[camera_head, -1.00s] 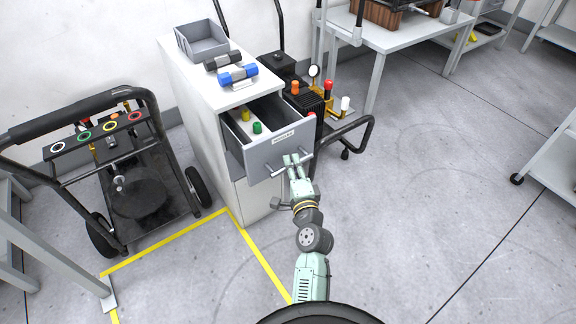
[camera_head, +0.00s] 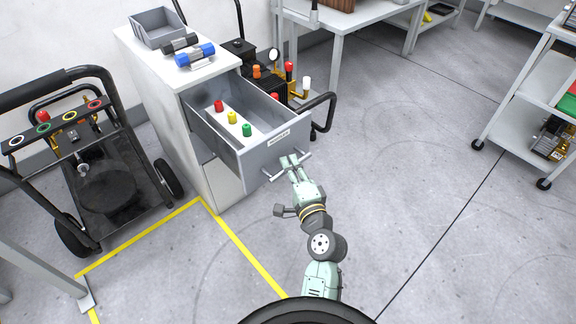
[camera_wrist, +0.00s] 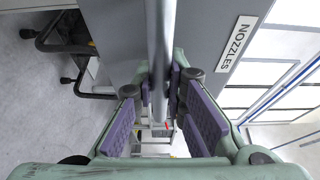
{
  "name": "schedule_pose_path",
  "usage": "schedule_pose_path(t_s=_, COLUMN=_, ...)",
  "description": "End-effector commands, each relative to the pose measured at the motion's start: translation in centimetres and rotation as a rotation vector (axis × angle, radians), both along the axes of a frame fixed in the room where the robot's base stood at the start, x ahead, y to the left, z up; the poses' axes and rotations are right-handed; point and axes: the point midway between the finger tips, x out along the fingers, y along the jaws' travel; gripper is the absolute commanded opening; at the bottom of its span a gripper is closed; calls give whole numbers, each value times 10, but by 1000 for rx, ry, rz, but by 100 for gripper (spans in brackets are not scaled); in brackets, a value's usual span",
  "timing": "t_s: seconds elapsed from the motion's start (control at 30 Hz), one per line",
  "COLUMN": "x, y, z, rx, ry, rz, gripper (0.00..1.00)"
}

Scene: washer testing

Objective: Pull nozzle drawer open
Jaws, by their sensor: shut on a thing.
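The grey nozzle drawer (camera_head: 265,150) juts out of the white cabinet (camera_head: 176,100), pulled well open. Red (camera_head: 219,106), yellow (camera_head: 232,117) and green (camera_head: 247,129) nozzles stand on a white strip inside it. The drawer front carries a label, which reads NOZZLES in the wrist view (camera_wrist: 236,44). A bar handle (camera_head: 271,176) runs across the front. My gripper (camera_head: 290,161) is at the handle. In the wrist view the bar (camera_wrist: 160,60) passes between the purple finger pads, and the gripper is shut on it.
A black cart (camera_head: 100,180) stands left, and a pressure washer (camera_head: 262,70) behind the drawer. Floor to the right is clear up to a shelf cart (camera_head: 530,110).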

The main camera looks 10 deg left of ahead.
Motion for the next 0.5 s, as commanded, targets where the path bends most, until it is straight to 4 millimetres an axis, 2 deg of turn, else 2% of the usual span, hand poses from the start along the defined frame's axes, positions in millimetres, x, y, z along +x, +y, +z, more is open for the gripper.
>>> schedule_pose_path(t_s=0.3, x=0, y=-1, z=0, rx=1, ry=0, rz=-1, gripper=0)
schedule_pose_path(t_s=0.33, x=0, y=-1, z=0, rx=1, ry=0, rz=-1, gripper=14)
schedule_pose_path(t_s=0.5, x=0, y=-1, z=0, rx=1, ry=0, rz=-1, gripper=25)
